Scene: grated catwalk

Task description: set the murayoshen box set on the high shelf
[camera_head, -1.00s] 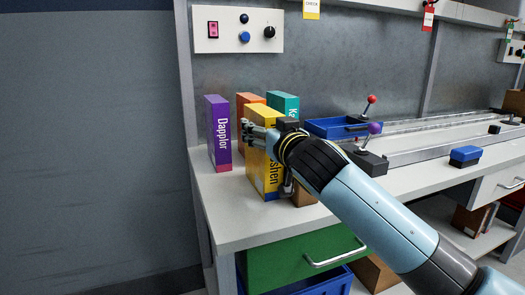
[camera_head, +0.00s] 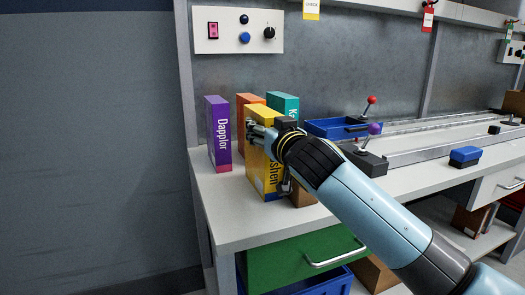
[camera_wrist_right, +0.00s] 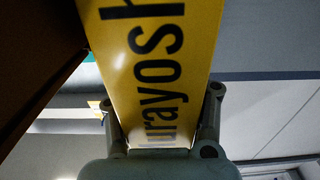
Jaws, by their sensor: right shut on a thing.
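The yellow murayoshen box set (camera_head: 256,165) stands upright on the workbench, near its left end, with part of its lettering showing. My right gripper (camera_head: 262,135) is shut on its upper part, and the gripper and wrist hide much of its right side. In the right wrist view the yellow box (camera_wrist_right: 150,70) sits between the two fingers of the right gripper (camera_wrist_right: 160,135). A shelf edge (camera_head: 385,8) crosses the top of the head view; its upper surface is not clear. My left gripper is not in view.
A purple Dapplor box (camera_head: 218,135) stands just left of the yellow one. Orange (camera_head: 247,101) and teal (camera_head: 284,105) boxes stand behind it. A blue tray (camera_head: 330,127) and a lever unit (camera_head: 367,160) lie to the right. A control panel (camera_head: 238,31) hangs above.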

